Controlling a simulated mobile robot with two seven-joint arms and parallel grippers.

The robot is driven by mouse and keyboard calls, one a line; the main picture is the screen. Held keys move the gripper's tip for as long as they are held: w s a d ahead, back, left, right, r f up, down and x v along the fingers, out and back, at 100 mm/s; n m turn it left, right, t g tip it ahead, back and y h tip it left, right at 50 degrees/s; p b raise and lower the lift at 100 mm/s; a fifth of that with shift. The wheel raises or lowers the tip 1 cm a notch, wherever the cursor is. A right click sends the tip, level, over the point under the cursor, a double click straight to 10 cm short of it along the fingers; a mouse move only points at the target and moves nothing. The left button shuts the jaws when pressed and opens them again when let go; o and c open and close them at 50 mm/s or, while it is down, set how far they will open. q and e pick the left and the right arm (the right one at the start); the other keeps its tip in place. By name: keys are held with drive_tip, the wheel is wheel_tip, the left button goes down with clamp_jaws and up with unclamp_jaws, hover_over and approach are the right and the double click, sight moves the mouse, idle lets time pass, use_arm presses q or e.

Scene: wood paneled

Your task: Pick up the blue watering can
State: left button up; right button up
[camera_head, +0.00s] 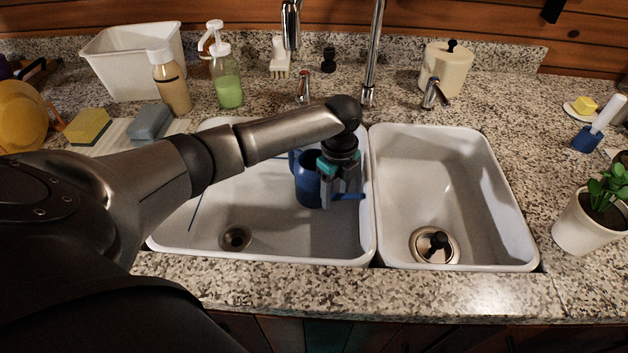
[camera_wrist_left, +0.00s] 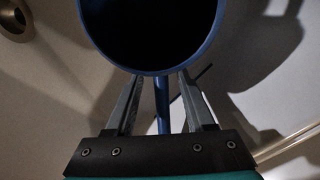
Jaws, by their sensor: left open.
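The blue watering can (camera_head: 307,188) stands in the left basin of the sink in the head view, partly hidden behind my left gripper (camera_head: 343,200). Its blue spout or handle shows at the right of the gripper. In the left wrist view the can's round open top (camera_wrist_left: 152,68) fills the upper middle. My left gripper (camera_wrist_left: 158,78) is open there, its two fingers pointing at the rim, with a narrow blue part of the can between them. I cannot tell whether the fingers touch the can. My right gripper is in neither view.
The left basin (camera_head: 280,245) has steep white walls around the can. A faucet (camera_head: 372,60) rises behind it. The right basin (camera_head: 430,165) holds only a drain stopper. Bottles (camera_head: 228,85), sponges (camera_head: 88,126) and a potted plant (camera_head: 590,215) stand on the counter.

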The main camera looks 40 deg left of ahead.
use_arm(q)
drive_tip(key=shift+f, duration=0.85)
drive_tip(key=shift+r, duration=0.1)
clamp_jaws()
